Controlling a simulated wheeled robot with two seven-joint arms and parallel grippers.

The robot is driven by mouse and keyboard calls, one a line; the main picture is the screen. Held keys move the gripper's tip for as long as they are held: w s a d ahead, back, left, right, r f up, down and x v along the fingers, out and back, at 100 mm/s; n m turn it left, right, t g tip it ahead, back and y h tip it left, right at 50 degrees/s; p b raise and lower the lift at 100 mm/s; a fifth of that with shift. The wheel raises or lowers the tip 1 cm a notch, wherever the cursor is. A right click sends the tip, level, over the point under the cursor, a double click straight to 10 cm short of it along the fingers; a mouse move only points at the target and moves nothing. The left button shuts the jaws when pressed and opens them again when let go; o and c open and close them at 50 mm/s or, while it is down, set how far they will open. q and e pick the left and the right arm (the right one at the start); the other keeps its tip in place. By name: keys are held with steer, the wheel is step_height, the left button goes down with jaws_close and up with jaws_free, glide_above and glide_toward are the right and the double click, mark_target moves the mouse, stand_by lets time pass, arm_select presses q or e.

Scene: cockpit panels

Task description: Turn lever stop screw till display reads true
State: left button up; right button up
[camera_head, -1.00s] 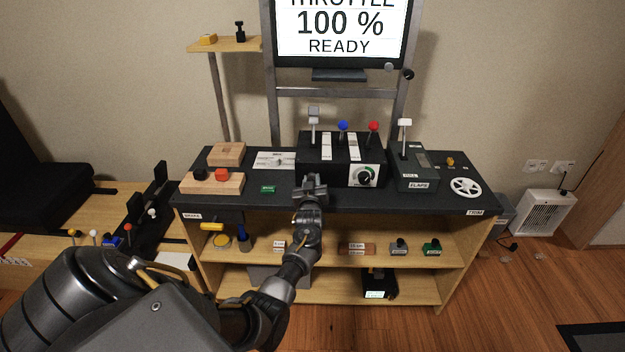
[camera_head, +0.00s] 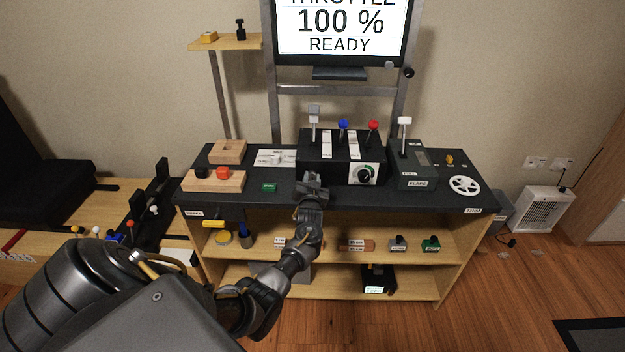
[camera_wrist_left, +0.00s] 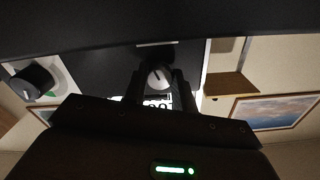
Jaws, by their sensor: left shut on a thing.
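My left gripper (camera_head: 313,184) is at the front face of the black throttle box (camera_head: 312,152), low on its left side. In the left wrist view its two dark fingers (camera_wrist_left: 158,88) are shut on a small round grey screw (camera_wrist_left: 158,77) with a dark slot. In the head view my gripper hides this screw. The display (camera_head: 340,30) reads "THROTTLE 100 % READY", with its top line cut by the frame. My right gripper is not in view.
The box carries a grey-handled lever (camera_head: 314,112), a blue-knobbed lever (camera_head: 343,125) and a red-knobbed lever (camera_head: 373,125). A black dial (camera_head: 364,175) is right of my gripper. The flaps unit (camera_head: 412,168) and white trim wheel (camera_head: 464,185) stand farther right. Wooden blocks (camera_head: 213,180) lie left.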

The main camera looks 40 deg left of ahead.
arm_select(q)
steer(key=shift+w+r, duration=0.1)
steer(key=shift+r, duration=0.1)
steer(key=o, duration=1)
steer(key=shift+f, duration=0.1)
steer(key=shift+d, duration=0.1)
steer(key=shift+s+d+f, duration=0.1)
steer(key=shift+s+d, duration=0.15)
steer(key=shift+s, duration=0.1)
steer(key=v, duration=1)
